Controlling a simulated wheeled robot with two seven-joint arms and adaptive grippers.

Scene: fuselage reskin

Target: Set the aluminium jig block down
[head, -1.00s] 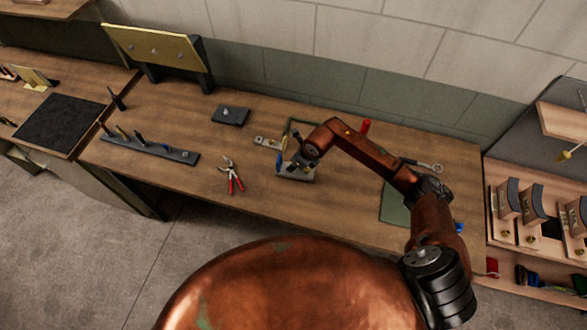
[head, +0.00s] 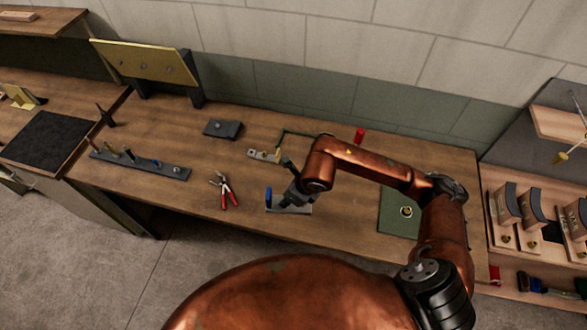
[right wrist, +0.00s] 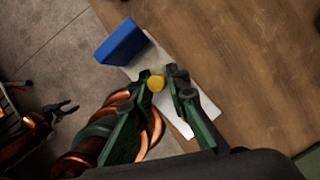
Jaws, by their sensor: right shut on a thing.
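The aluminium jig block (head: 291,209) is a light grey plate with a blue part (head: 269,197) at its left end, near the bench's front edge. In the right wrist view the pale plate (right wrist: 200,100) shows with the blue part (right wrist: 122,41) and a yellow knob (right wrist: 156,83). My right gripper (head: 290,198) is over the block; in the wrist view its green-and-black fingers (right wrist: 168,88) are shut on it near the knob. I cannot tell whether the plate touches the bench. My left gripper (right wrist: 66,108) shows small in the wrist view, away from the block, seemingly open.
Red-handled pliers (head: 225,190) lie left of the block. Behind are a small fitting (head: 263,155) and a dark block (head: 223,129). A tool rail (head: 140,164) lies further left. A green mat (head: 393,222) with a ring lies right. Bare wood separates block and pliers.

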